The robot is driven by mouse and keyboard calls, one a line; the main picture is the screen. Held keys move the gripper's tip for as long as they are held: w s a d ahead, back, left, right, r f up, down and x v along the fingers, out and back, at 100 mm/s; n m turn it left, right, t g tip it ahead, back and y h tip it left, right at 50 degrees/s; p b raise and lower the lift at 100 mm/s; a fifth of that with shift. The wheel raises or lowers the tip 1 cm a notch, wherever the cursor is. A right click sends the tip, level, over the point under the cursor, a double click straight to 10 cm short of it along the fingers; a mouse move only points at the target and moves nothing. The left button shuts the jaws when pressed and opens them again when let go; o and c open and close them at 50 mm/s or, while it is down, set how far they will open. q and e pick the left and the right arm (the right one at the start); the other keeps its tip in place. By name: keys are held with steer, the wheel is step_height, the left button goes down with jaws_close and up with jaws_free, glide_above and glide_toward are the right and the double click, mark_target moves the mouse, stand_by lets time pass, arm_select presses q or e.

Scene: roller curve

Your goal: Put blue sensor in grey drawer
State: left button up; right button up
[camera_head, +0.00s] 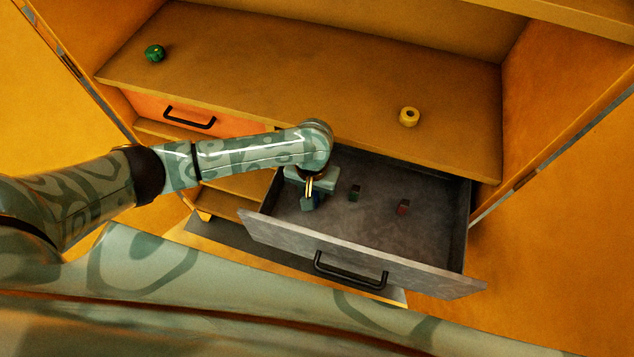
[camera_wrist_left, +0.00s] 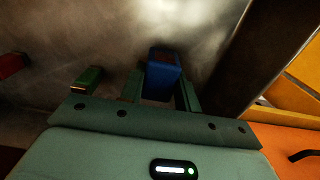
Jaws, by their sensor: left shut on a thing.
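The grey drawer (camera_head: 385,262) is pulled open under the cabinet shelf, with a black handle on its front. My left gripper (camera_head: 310,198) reaches down into the left part of the drawer. It is shut on the blue sensor (camera_wrist_left: 163,72), a small blue block with a reddish patch on top, which shows between the fingers in the left wrist view. In the head view the sensor (camera_head: 307,204) is partly hidden by the gripper. I cannot tell whether it touches the drawer floor. My right gripper is not in view.
A small green block (camera_head: 355,193) and a small red block (camera_head: 403,207) stand inside the drawer. A green round part (camera_head: 155,53) and a yellow ring (camera_head: 409,117) stand on the shelf. An orange drawer (camera_head: 180,112) at left is closed.

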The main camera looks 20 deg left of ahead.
arm_select(q)
steer(key=w, duration=0.1)
steer(key=w+b, duration=0.1)
steer(key=w, duration=0.1)
steer(key=shift+w+f+b, duration=0.2)
steer(key=shift+f+b, duration=0.05)
steer(key=shift+b, duration=0.05)
steer(key=shift+s+f+b, duration=0.15)
steer(key=shift+f+b, duration=0.2)
steer(key=shift+f, duration=0.25)
steer(key=shift+r, duration=0.25)
steer(key=shift+f, duration=0.1)
steer(key=o, duration=1)
steer(key=shift+o, duration=0.2)
step_height(320, 180, up, 8)
steer(key=p, duration=0.4)
steer(key=shift+f, duration=0.15)
